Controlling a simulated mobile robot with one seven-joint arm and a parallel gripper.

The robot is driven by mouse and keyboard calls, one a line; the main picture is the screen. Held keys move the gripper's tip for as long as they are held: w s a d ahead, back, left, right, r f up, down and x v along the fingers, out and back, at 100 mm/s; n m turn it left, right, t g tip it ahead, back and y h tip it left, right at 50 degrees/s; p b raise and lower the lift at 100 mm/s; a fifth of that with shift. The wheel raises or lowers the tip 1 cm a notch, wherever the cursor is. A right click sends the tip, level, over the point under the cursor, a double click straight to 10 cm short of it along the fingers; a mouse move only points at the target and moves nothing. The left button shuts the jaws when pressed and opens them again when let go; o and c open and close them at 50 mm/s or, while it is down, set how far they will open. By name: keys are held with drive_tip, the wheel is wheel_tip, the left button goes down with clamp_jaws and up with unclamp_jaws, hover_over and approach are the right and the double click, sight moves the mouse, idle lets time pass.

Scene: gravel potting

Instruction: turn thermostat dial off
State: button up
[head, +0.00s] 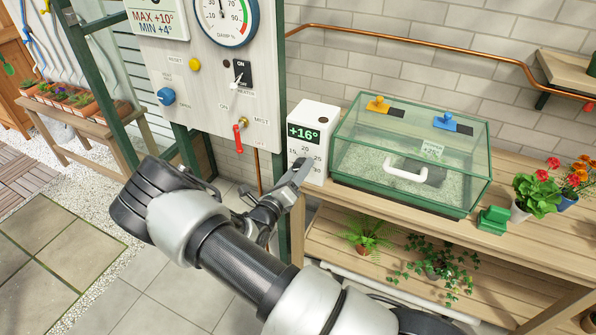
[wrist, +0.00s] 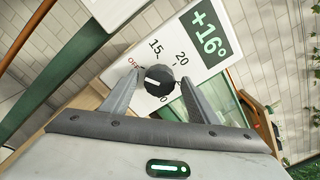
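The thermostat is a white box (head: 318,115) on the left end of the wooden bench, and its green display reads +16°. In the wrist view its tilted face (wrist: 172,30) shows a black round dial (wrist: 158,81) with a white mark on its left half, close to the small red OFF label (wrist: 133,63). The labels 15 and 20 are also readable. My gripper (wrist: 160,80) is open, with one finger on each side of the dial. Narrow gaps seem to remain; I cannot tell whether either finger touches. In the head view my gripper (head: 304,166) covers the dial.
A glass case (head: 410,150) with a green base and white handle stands right of the thermostat. The control panel (head: 205,75) with a gauge, knobs and a red lever (head: 238,140) stands to the left. Potted flowers (head: 535,185) stand on the bench's right.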

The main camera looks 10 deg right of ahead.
drive_tip(key=v, duration=1.7)
drive_tip(key=shift+s, duration=0.2)
drive_tip(key=shift+a, duration=0.15)
